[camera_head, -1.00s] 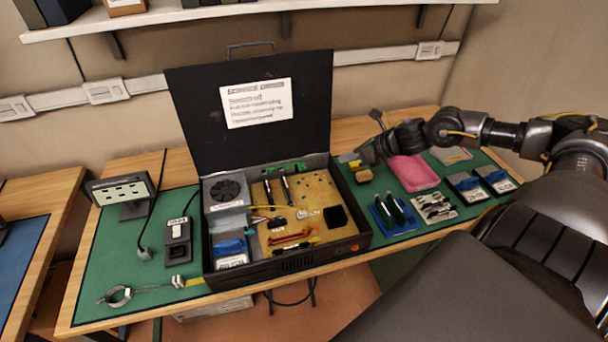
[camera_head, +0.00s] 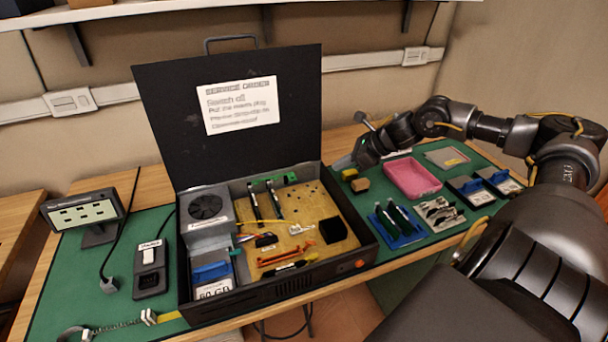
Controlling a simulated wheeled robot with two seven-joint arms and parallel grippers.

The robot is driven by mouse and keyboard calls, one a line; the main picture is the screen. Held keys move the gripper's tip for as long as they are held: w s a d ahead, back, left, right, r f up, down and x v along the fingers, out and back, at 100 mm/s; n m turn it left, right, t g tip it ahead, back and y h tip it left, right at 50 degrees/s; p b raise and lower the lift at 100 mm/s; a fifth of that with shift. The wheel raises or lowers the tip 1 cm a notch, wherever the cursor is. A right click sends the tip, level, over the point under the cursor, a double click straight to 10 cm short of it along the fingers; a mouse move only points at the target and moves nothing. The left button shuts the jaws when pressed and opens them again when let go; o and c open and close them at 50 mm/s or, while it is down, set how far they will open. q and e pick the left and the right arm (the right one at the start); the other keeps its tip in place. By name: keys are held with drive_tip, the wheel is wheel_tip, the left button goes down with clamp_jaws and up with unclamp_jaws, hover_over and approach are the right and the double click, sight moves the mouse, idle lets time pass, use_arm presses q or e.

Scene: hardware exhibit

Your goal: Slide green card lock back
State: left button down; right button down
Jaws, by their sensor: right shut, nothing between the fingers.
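The open black case (camera_head: 290,290) stands on the green mat. Small bright green parts (camera_head: 290,177) show at the back of its tan board, by two upright dark cards (camera_head: 276,201); I cannot tell the lock itself from the rest of the green there. My right gripper (camera_head: 341,164) is shut and empty. It is just right of the case's back right corner, apart from the green parts. My left gripper is not in view.
The raised lid (camera_head: 165,125) with a white label stands behind the case. A pink tray (camera_head: 411,178), a blue card holder (camera_head: 398,236) and small blocks (camera_head: 360,185) lie to the right. A small display (camera_head: 83,214) and a switch box (camera_head: 150,268) stand left.

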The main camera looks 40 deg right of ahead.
drive_tip(key=p, duration=0.3)
approach(295, 179)
wheel_tip(295, 179, down, 3)
drive_tip(key=shift+f, duration=0.1)
drive_tip(key=w, duration=0.1)
drive_tip(key=w+a+p, duration=0.1)
drive_tip(key=p, duration=0.1)
drive_tip(key=shift+w+a+f, duration=0.25)
drive_tip(key=shift+w+a, duration=0.1)
drive_tip(key=shift+w, duration=0.05)
drive_tip(key=shift+w+a+f, duration=0.15)
drive_tip(key=shift+w+a, duration=0.2)
drive_tip(key=shift+w, duration=0.1)
